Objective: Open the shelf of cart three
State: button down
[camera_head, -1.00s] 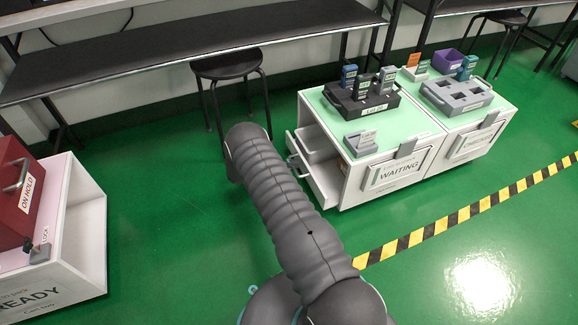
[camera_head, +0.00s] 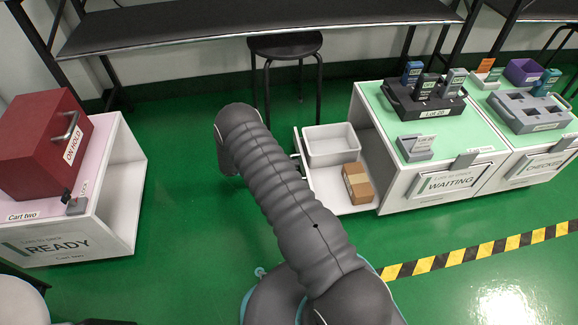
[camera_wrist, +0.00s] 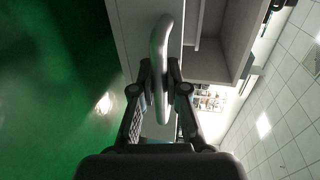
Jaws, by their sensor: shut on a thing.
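The cart with the WAITING sign (camera_head: 450,183) stands right of my arm in the head view; its cart number is too small to read. Its shelf (camera_head: 343,197) is pulled out to the left like a drawer. A white bin (camera_head: 331,146) and a brown box (camera_head: 358,184) sit in it. In the wrist view my gripper (camera_wrist: 160,88) is shut on the grey shelf handle (camera_wrist: 163,38), with a finger on each side of it. My arm hides the gripper in the head view.
A black stool (camera_head: 285,45) stands behind the shelf, near the bench (camera_head: 250,28). The READY cart (camera_head: 115,190), labelled Cart two, stands at the left with a red box (camera_head: 45,145). Green floor between the carts is clear. A CHECKED cart (camera_head: 535,168) adjoins at right.

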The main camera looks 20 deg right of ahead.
jog(key=shift+w, duration=0.2)
jog(key=c, duration=1.2)
grip_release()
jog(key=shift+a, duration=0.15)
jog(key=v, duration=1.2)
